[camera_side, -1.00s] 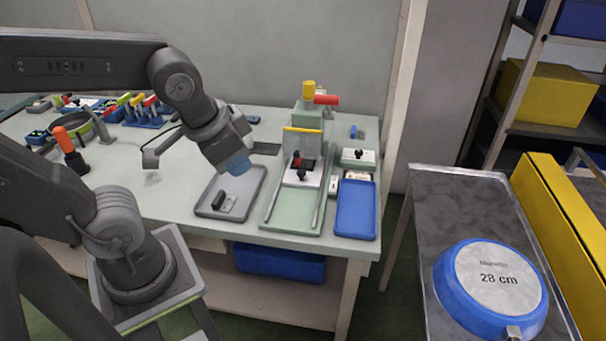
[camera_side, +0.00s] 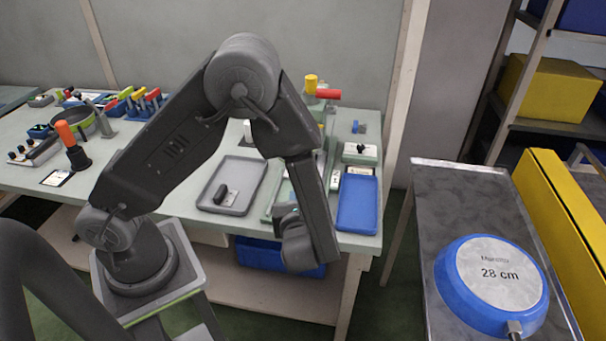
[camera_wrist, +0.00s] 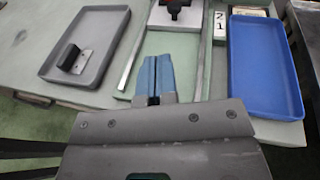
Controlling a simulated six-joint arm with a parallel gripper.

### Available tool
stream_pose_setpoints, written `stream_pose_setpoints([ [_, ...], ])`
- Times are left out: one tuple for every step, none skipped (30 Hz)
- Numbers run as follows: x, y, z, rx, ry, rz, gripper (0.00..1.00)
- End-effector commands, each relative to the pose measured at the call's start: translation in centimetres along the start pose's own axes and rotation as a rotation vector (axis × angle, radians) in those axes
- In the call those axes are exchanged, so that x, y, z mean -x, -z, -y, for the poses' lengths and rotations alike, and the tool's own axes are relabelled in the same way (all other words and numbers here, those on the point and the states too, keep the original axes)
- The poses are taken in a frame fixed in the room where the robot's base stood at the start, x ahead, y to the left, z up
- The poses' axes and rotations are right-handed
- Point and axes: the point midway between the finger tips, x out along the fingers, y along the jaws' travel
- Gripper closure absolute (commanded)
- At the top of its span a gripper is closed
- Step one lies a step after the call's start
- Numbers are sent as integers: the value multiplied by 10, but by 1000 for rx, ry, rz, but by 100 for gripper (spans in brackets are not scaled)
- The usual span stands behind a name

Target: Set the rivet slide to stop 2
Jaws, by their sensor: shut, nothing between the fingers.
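The rivet slide is a pale green bed (camera_wrist: 172,42) with metal rails. Its white carriage (camera_wrist: 160,18) with a black and red knob (camera_wrist: 180,8) is at the top of the wrist view, cut off by the edge. Number tiles (camera_wrist: 219,28) reading 2 and 1 stand right of the bed. My gripper (camera_wrist: 154,62) has its blue fingers together over the bed, nearer the camera than the carriage and apart from it in the picture. In the side view my arm hides the carriage and most of the bed (camera_side: 269,207); the fingertips cannot be made out there.
A grey tray (camera_wrist: 112,55) with a dark-handled block (camera_wrist: 74,60) lies left of the slide. A blue tray (camera_wrist: 265,65) lies to its right. A press with a red handle (camera_side: 328,93) and yellow knob (camera_side: 311,85) stands behind.

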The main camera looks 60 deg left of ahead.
Motion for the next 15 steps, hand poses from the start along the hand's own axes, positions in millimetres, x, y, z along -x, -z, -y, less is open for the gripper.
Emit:
stream_pose_setpoints([
  [0, 8, 4, -39, 34, 15, 100],
  [0, 10, 6, -54, 51, 22, 100],
  [1, 13, 8, -70, 67, 30, 100],
  [0, 14, 9, -77, 76, 33, 100],
  [-1, 15, 10, -82, 82, 36, 100],
  [-2, 15, 10, -86, 85, 37, 100],
  [-5, 15, 11, -87, 85, 38, 100],
  [-8, 15, 11, -86, 85, 38, 100],
  [-12, 15, 11, -85, 83, 38, 100],
  [-16, 15, 11, -85, 82, 37, 100],
  [-21, 14, 11, -84, 81, 37, 100],
  [-28, 14, 12, -84, 79, 37, 100],
  [-34, 14, 12, -83, 79, 36, 100],
  [-40, 14, 13, -83, 78, 36, 100],
  [-49, 14, 13, -83, 78, 36, 100],
])
